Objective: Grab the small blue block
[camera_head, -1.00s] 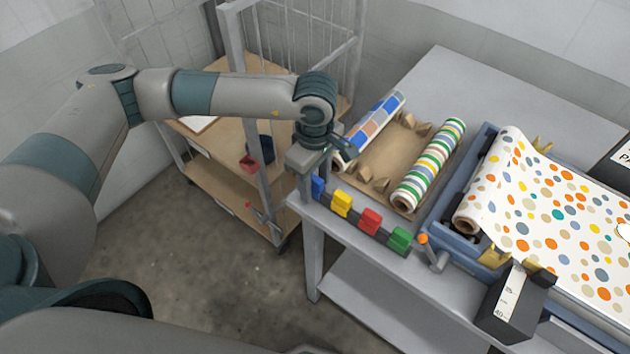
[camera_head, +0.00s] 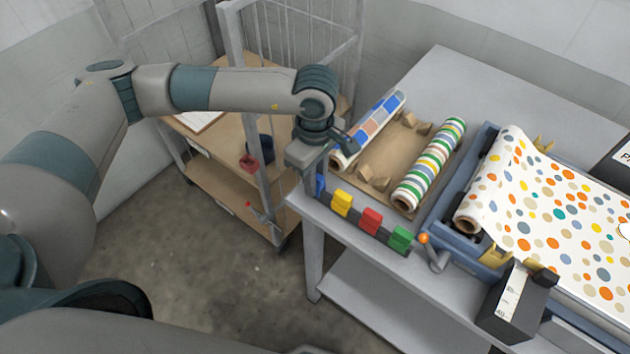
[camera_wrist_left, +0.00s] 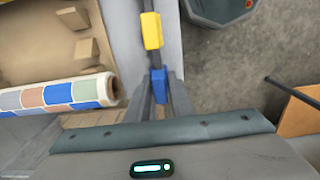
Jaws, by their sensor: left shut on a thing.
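The small blue block (camera_wrist_left: 158,86) sits between the fingertips of my left gripper (camera_wrist_left: 160,92) in the left wrist view. The gripper is shut on it. In the head view, the blue block (camera_head: 320,184) is partly hidden below my left gripper (camera_head: 312,180), at the left end of a dark rail (camera_head: 357,226) along the table's front edge. The block appears at or very close to the rail; I cannot tell whether it touches. My right gripper does not show.
Yellow (camera_head: 342,203), red (camera_head: 371,220) and green (camera_head: 400,238) blocks sit along the rail. Behind it, a patterned roll (camera_head: 376,125) and a striped roll (camera_head: 432,160) lie on a cardboard tray (camera_head: 385,186). A blue-framed press (camera_head: 450,215) stands right. A wooden-shelved cart (camera_head: 210,190) stands left.

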